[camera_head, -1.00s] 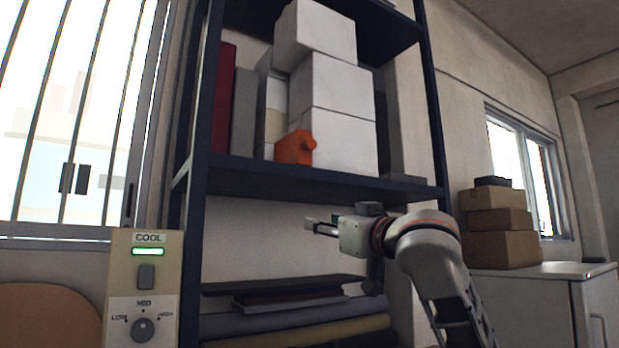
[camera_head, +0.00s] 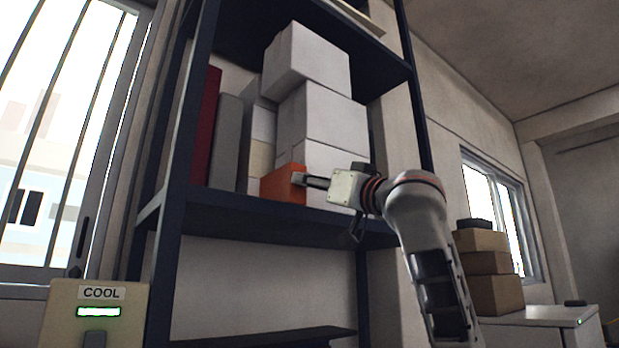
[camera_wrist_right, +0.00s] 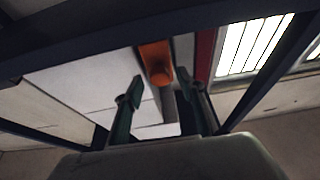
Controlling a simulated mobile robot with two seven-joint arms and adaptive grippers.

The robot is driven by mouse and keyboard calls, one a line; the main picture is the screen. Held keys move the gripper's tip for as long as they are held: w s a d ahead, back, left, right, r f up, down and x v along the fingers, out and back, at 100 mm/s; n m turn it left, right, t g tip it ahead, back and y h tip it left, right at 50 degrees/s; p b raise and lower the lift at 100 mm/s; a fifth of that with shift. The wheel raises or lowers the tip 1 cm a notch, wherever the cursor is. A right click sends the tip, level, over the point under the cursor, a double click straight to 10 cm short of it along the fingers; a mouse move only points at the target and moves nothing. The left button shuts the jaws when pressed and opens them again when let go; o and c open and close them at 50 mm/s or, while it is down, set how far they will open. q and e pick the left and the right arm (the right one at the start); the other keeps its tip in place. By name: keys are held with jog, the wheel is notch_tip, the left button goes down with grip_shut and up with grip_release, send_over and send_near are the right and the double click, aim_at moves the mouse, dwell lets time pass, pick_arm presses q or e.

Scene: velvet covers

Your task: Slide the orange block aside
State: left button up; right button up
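My left gripper is not in view.
White boxes (camera_head: 310,113) are stacked behind and right of the block. A grey binder (camera_head: 226,140) and a red one (camera_head: 206,125) stand to the left, and a dark upright (camera_head: 180,150) bounds the shelf. Cardboard boxes (camera_head: 490,262) sit on a cabinet at right.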

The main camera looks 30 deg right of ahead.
jog(key=shift+x, duration=0.85)
grip_shut()
pick_arm(q)
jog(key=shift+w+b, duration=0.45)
jog(key=shift+b, duration=0.2)
pick_arm(e)
jog(key=s+a, duration=0.1)
jog(key=a, duration=2)
jog(key=shift+s, duration=0.35)
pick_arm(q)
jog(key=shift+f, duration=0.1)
pick_arm(e)
grip_release()
